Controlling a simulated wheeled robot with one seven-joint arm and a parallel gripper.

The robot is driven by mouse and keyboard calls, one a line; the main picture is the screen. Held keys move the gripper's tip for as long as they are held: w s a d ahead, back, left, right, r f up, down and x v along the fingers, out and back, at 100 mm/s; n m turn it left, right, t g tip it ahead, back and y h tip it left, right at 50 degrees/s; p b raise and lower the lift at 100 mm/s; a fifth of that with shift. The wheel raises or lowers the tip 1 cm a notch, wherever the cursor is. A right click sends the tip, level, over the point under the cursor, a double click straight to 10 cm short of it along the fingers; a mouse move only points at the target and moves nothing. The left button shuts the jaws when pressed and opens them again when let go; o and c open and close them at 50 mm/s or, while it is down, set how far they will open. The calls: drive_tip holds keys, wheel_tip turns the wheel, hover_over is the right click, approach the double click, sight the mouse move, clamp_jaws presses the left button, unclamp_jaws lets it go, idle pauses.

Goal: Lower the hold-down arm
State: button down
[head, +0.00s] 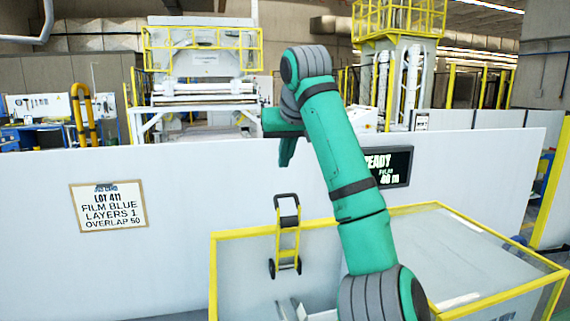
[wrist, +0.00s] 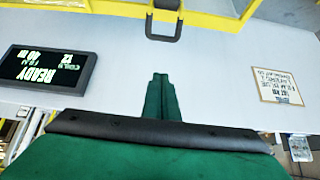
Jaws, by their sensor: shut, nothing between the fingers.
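My gripper (head: 287,158) hangs from my green arm, fingers down, in front of the white wall. In the wrist view its two green fingers (wrist: 160,92) lie together, shut and empty. Below it in the head view stands a yellow frame with a black U-shaped handle (head: 287,200) and dark wheel-like ends, apart from the fingers. The black handle also shows at the top of the wrist view (wrist: 163,36). I cannot tell whether this is the hold-down arm; nothing else is clearly that arm.
A yellow-edged transparent enclosure (head: 495,210) stands at the lower right, partly behind my arm. The white wall (head: 170,255) bears a sign (head: 108,207) reading LOT 411, film blue, layers 1, overlap 50. A black display (head: 396,167) reads READY. Machines with yellow railings stand behind.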

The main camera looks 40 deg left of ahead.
drive_tip(key=shift+w+a+f, duration=0.15)
drive_tip(key=shift+f, duration=1.1)
drive_tip(key=shift+w+a+f, duration=0.1)
drive_tip(key=shift+a+f, duration=0.05)
drive_tip(key=shift+f, duration=1.15)
drive_tip(key=shift+w+a+f, duration=0.15)
drive_tip(key=shift+f, duration=1.1)
drive_tip(key=shift+w+d, duration=0.1)
drive_tip(key=shift+w, duration=0.05)
